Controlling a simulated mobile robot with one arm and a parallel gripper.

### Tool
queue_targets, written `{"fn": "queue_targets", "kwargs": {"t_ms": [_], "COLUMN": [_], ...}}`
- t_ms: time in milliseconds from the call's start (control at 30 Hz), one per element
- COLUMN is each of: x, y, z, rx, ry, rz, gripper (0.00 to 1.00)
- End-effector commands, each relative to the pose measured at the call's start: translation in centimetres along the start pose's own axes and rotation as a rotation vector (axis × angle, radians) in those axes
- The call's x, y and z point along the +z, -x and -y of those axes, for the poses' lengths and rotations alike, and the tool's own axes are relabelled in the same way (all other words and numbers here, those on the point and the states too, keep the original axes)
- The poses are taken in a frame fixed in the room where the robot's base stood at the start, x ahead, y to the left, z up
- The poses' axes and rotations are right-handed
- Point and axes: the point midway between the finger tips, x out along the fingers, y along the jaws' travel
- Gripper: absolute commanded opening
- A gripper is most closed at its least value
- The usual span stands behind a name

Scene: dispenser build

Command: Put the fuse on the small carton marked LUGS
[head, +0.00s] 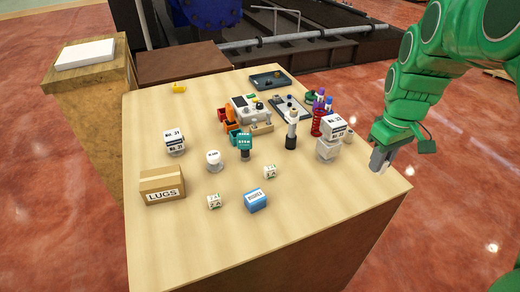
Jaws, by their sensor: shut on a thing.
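The small brown carton marked LUGS (161,183) sits at the table's front left, its flat top bare. My gripper (379,163) is at the right, over or near the table's right edge, far from the carton. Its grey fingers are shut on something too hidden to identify. I cannot tell for sure which thing is the fuse.
The front right is clear.

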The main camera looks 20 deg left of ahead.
Motion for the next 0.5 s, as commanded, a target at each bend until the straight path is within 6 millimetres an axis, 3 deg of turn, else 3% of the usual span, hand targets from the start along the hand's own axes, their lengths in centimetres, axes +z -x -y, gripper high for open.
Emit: {"fn": "queue_targets", "kwargs": {"t_ms": [267,500], "x": [-0.8,-3.9], "y": [0.1,0.8], "z": [0.8,4.5], "rx": [0.0,-0.001], "ry": [0.036,0.193], "rz": [0.0,0.002], "gripper": [0.0,0.0]}}
